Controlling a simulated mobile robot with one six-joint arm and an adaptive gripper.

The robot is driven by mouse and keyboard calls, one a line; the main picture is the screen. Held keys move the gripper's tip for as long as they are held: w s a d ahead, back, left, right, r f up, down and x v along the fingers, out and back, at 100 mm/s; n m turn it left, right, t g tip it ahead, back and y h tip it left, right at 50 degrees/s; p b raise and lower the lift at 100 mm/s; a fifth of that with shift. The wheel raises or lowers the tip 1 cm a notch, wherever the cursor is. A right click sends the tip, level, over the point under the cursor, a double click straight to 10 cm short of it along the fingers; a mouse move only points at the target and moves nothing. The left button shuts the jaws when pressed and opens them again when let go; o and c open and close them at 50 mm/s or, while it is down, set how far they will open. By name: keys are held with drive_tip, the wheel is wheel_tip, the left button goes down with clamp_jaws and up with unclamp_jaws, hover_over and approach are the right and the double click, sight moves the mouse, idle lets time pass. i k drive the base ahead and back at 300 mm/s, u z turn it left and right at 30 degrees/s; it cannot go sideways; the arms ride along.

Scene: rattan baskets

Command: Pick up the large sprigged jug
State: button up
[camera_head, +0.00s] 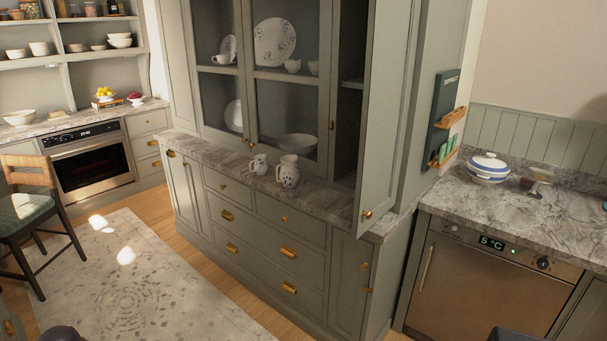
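The large sprigged jug (288,172) is white with small dark sprigs. It stands upright on the marble ledge (325,198) of the grey-green dresser, near the front edge. A smaller jug (259,165) of similar look stands just to its left, with a small gap that is hard to judge. I cannot make out my gripper in this view.
A tall cabinet door (383,110) stands open to the right of the jugs. Glazed doors (289,95) with crockery behind them rise at the back. A blue-and-white lidded pot (488,168) stands on the right counter. A chair (35,210) is at left; the rug (140,285) is clear.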

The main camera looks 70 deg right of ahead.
sight(290, 176)
drive_tip(key=z, duration=0.7)
drive_tip(key=i, duration=0.9)
drive_tip(key=z, duration=0.55)
